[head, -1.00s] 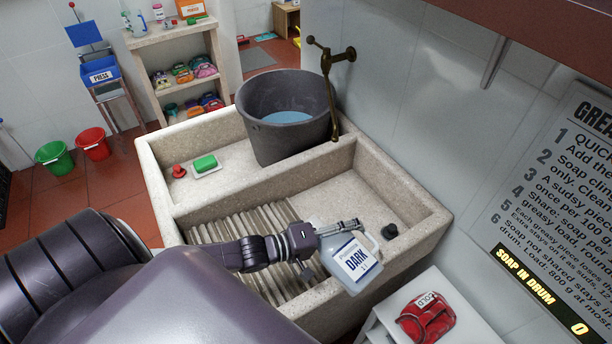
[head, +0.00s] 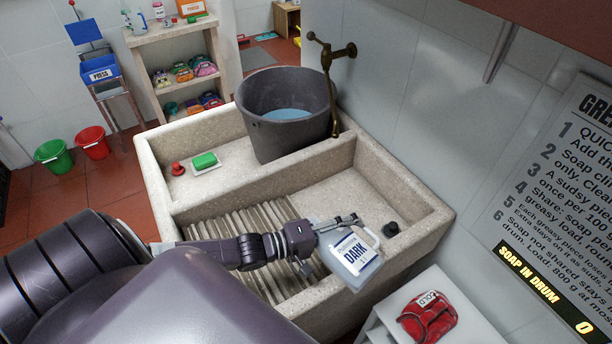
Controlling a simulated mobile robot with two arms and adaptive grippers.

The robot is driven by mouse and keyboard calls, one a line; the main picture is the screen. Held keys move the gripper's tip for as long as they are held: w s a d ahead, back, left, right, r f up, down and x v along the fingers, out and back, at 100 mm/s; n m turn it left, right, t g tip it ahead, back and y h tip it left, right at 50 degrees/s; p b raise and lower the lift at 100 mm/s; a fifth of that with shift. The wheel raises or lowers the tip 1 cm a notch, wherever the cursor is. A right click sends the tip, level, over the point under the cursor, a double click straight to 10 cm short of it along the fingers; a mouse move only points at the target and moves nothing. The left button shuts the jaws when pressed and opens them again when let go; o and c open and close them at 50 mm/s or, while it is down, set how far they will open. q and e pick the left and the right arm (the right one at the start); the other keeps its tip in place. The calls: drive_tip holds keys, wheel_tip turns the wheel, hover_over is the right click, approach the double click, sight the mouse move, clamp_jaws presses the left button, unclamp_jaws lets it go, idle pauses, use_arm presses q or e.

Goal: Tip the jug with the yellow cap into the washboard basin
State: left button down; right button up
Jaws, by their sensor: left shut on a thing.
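A pale grey jug (head: 337,262) with a white label reading "DARK" hangs in my left gripper (head: 340,222), which is shut on its upper part. The jug is tilted, over the front right part of the washboard basin (head: 330,196). Its handle loop shows on the right side. I see no yellow cap on it; the mouth is hidden or too small to tell. The basin has a ribbed slope (head: 262,220) on its left, partly behind my arm. My right gripper is not in view.
A grey bucket of water (head: 262,132) stands at the back below a brass tap (head: 329,75). A red bundle (head: 430,318) lies on a white stand.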

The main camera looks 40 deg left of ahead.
use_arm(q)
drive_tip(key=shift+a, duration=0.1)
drive_tip(key=shift+f+n+b, duration=0.15)
drive_tip(key=shift+n+b, duration=0.15)
drive_tip(key=shift+b, duration=0.25)
drive_tip(key=shift+f+b, duration=0.2)
drive_tip(key=shift+b, duration=0.2)
drive_tip(key=shift+f+n+h+b, duration=0.3)
drive_tip(key=shift+f+n+b, duration=0.25)
drive_tip(key=shift+b, duration=0.35)
drive_tip(key=shift+a+n+t+h+b, duration=0.25)
drive_tip(key=shift+n+t+h+b, duration=0.15)
drive_tip(key=shift+n+b, duration=0.55)
